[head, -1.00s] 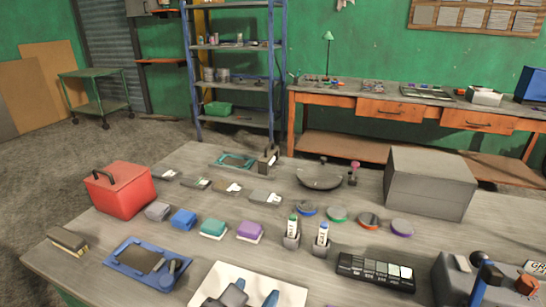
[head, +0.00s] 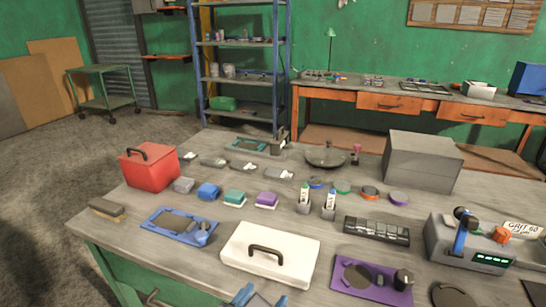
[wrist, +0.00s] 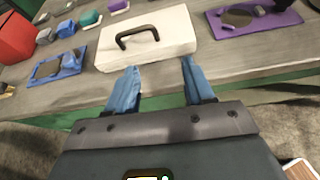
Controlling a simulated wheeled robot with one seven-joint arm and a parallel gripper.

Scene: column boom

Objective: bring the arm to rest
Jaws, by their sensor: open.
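My gripper (wrist: 160,70) is in the wrist view with its two blue fingers spread apart and nothing between them. The fingers point toward the front edge of the workbench (wrist: 265,72), just short of a white case (wrist: 170,48). In the head view my gripper (head: 260,297) shows only in part at the bottom edge, in front of the white case (head: 240,255). The white case lies flat, with a dark handle on top. Most of my arm is out of view.
The bench is crowded: a red box (head: 150,172), a blue tray (head: 178,226), a purple tray (head: 345,284), a grey box (head: 420,160) and a grey device (head: 465,250). A green cabinet front (head: 140,270) is below the bench edge. Open floor (head: 50,190) lies left.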

